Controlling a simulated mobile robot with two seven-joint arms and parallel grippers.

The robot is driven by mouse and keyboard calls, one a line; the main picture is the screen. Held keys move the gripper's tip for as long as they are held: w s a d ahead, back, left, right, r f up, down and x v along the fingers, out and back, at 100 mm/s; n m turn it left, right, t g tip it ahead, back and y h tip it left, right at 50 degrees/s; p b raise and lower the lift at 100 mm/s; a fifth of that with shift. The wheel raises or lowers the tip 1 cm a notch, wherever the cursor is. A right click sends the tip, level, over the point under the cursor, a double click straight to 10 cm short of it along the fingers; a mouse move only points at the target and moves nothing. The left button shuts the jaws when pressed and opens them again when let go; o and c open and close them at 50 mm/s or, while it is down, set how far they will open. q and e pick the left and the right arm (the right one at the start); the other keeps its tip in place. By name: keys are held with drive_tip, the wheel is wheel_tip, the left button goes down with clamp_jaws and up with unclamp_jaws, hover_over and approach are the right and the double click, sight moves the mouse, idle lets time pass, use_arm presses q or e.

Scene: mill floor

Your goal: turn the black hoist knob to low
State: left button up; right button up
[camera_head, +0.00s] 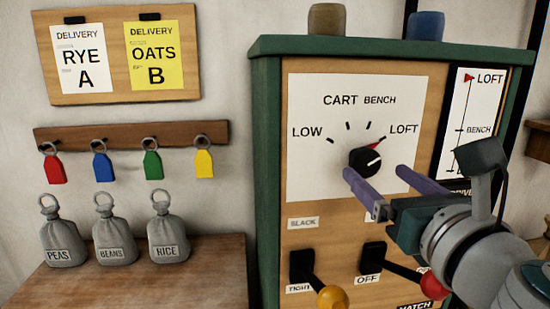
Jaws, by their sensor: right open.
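The black hoist knob (362,163) sits on a white dial plate (310,170) marked LOW, CART, BENCH and LOFT. Its red pointer tip points up and right, toward LOFT. My right gripper (374,171) comes in from the lower right with its two purple fingers apart. The left finger's tip is just below and left of the knob, and the right finger's tip is to its right. The jaws are open around the knob's lower side; I cannot tell whether either finger touches it. My left gripper is out of view.
Below the dial are a lever with a yellow ball (332,299) and one with a red ball (433,287), close under my right arm. A LOFT/BENCH scale (463,115) is at right. Labelled sacks (115,245) stand on a wooden top at left, under colored tags (101,168).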

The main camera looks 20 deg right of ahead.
sight(368, 166)
drive_tip(key=x, duration=0.5)
drive_tip(key=shift+w+a, duration=0.1)
drive_tip(key=shift+w, duration=0.05)
drive_tip(key=c, duration=1.3)
drive_tip(key=shift+c, duration=0.2)
